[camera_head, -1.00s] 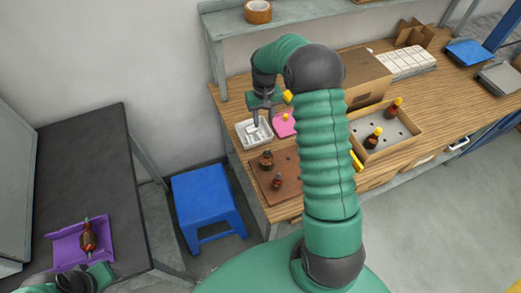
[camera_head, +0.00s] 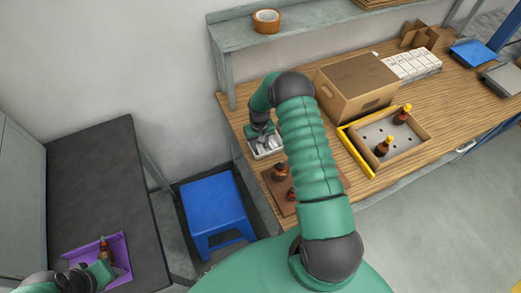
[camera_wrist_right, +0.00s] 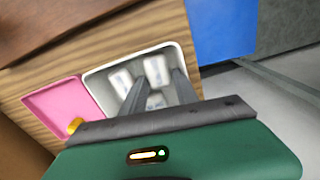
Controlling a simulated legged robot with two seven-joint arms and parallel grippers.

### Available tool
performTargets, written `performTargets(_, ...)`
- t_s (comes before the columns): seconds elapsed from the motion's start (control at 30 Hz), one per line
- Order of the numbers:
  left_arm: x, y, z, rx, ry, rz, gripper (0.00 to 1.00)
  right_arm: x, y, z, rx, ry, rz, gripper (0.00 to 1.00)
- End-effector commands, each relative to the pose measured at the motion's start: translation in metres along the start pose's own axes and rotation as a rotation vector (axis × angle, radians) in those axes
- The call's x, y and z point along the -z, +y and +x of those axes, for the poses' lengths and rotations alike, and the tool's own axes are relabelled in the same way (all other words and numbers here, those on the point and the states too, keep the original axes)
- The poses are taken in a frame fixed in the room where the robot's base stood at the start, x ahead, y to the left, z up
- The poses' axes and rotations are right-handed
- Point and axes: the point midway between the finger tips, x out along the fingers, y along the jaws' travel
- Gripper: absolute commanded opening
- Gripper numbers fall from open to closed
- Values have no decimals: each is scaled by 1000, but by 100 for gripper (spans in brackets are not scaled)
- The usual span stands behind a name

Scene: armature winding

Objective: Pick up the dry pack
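White dry packs (camera_wrist_right: 157,70) with faint blue print lie in a white tray (camera_wrist_right: 91,82) in the right wrist view. The same tray (camera_head: 258,155) is partly hidden by my right gripper (camera_head: 263,141) in the head view. My right gripper (camera_wrist_right: 158,82) points down into the tray with its two fingers apart. Packs show between and beside the fingers; whether a finger touches one I cannot tell. My left gripper (camera_head: 103,271) is at the lower left by a purple tray (camera_head: 122,254), its fingers unclear.
A pink tray (camera_wrist_right: 58,103) sits beside the white one. A brown board (camera_head: 276,183) with dark armatures is in front. A cardboard box (camera_head: 350,88) and a yellow-edged crate (camera_head: 425,137) stand to the right. A blue stool (camera_head: 214,207) stands between the tables.

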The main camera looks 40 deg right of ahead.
Motion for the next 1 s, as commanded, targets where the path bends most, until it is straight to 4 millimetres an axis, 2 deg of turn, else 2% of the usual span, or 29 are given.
performTargets(0.07,0,0,1,0,0,0,36,-2,0,2,0,-4,1,36)
performTargets(0.37,0,0,1,0,0,0,36,-3,1,3,-2,-7,1,0)
performTargets(0.67,-1,0,2,0,0,0,36,-3,2,1,-2,-8,1,0)
performTargets(0.77,-1,0,6,0,0,0,36,-1,1,-14,-2,-3,1,0)
performTargets(1.0,-4,0,16,0,0,0,36,-1,1,-74,-1,1,1,0)
